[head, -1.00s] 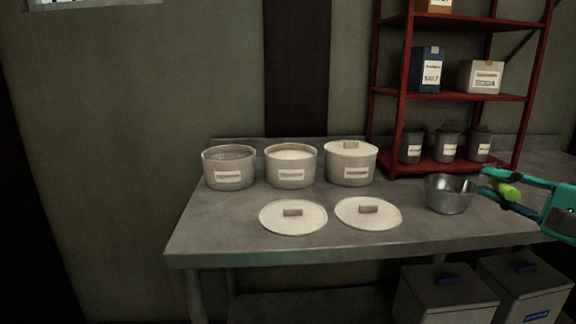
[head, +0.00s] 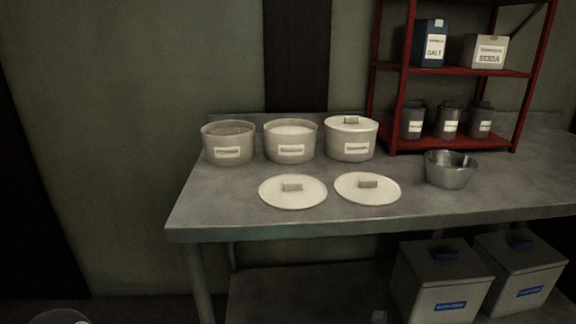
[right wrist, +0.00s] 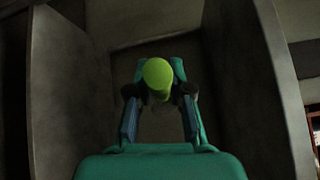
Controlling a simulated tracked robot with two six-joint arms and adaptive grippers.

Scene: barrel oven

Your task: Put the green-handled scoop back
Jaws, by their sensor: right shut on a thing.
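In the right wrist view my right gripper (right wrist: 159,105) is shut on the bright green handle (right wrist: 158,76) of the scoop. The handle's round end faces the camera. The scoop's head is hidden or too dark to make out. Neither gripper shows in the head view now. My left gripper is not in view.
On the metal table (head: 230,213) stand a pot with a brown filling (head: 228,143), a pot with a white filling (head: 290,141) and a lidded pot (head: 350,139). Two loose lids (head: 293,191) (head: 367,188) lie in front. A metal bowl (head: 449,171) stands below the red shelf (head: 455,70). Lidded bins (head: 447,283) (head: 520,270) stand underneath. In the wrist view, dark panels (right wrist: 70,90) (right wrist: 250,75) flank the gripper.

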